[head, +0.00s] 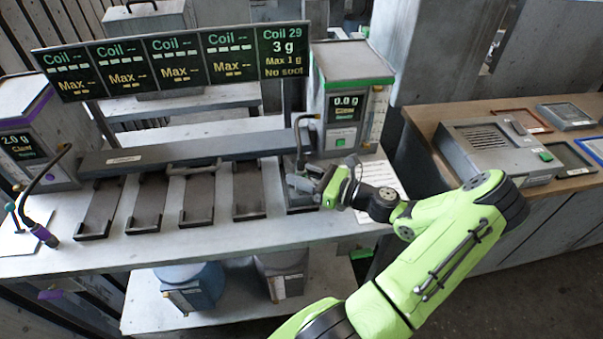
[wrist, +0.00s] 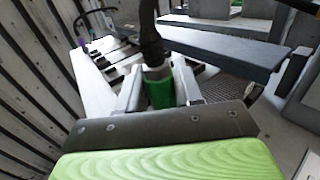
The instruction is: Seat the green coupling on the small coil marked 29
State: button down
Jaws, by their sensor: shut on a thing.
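The green coupling (wrist: 159,92) sits between the two grey fingers of my gripper (wrist: 158,84) in the wrist view, with a dark hose (wrist: 150,42) rising from its top. My gripper is shut on it. In the head view my gripper (head: 306,178) is over the rightmost bench slot (head: 299,203), under the board panel reading Coil 29 (head: 283,50). That panel also reads 3 g, Max 1 g, No soot. The coupling's lower end is hidden behind my gripper's body in the wrist view. I cannot make out the coil or tell whether the coupling touches it.
The green-trimmed unit (head: 350,88) reading 0.0 g stands behind my gripper. Several dark slots (head: 148,203) line the bench to the left, before a long grey bar (head: 190,150). A purple-trimmed unit (head: 28,130) stands far left. A wooden-topped counter (head: 450,115) is at right.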

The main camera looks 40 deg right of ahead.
jog(key=shift+f, duration=0.55)
jog(key=c, duration=0.7)
grip_release()
jog(key=p+v, duration=0.1)
jog(key=v, duration=1.4)
jog(key=shift+s+d, duration=0.15)
jog(key=shift+s, duration=0.25)
